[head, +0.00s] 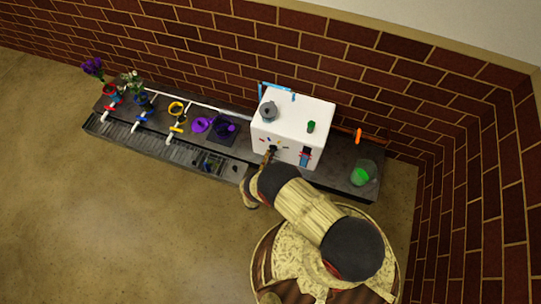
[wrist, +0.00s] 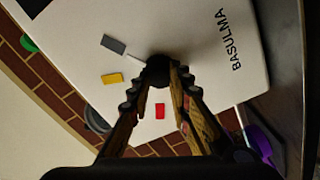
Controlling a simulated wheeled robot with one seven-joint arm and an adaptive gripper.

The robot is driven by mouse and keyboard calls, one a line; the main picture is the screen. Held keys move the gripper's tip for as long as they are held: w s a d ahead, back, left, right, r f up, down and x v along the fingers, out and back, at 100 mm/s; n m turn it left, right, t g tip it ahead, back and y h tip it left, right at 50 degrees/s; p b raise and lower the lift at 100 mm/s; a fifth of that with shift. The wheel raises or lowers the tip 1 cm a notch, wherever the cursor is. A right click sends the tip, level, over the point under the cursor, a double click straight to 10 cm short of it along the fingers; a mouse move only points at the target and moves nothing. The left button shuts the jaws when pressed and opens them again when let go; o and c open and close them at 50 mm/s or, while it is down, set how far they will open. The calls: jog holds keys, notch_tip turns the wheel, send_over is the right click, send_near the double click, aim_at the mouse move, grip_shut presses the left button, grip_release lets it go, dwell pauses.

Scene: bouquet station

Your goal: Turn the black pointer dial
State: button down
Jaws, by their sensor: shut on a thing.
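The black pointer dial (wrist: 156,72) is on the front of the white machine (wrist: 190,40) marked BASULMA. Its thin pale pointer reaches toward a grey mark (wrist: 114,44); a yellow mark (wrist: 112,78) and a red mark (wrist: 159,110) are also around the dial. My gripper (wrist: 155,84) is shut on the dial, with one finger on each side of it. In the head view, the white machine (head: 280,130) stands on the counter. My gripper (head: 269,157) meets its front there, and the dial is small and dark.
A glass with something green (head: 362,175) stands right. A brick wall rises behind.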

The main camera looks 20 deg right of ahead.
jog(key=shift+f+m, duration=0.1)
jog(key=shift+m, duration=0.3)
jog(key=c, duration=1.6)
grip_release()
jog(key=v, duration=1.2)
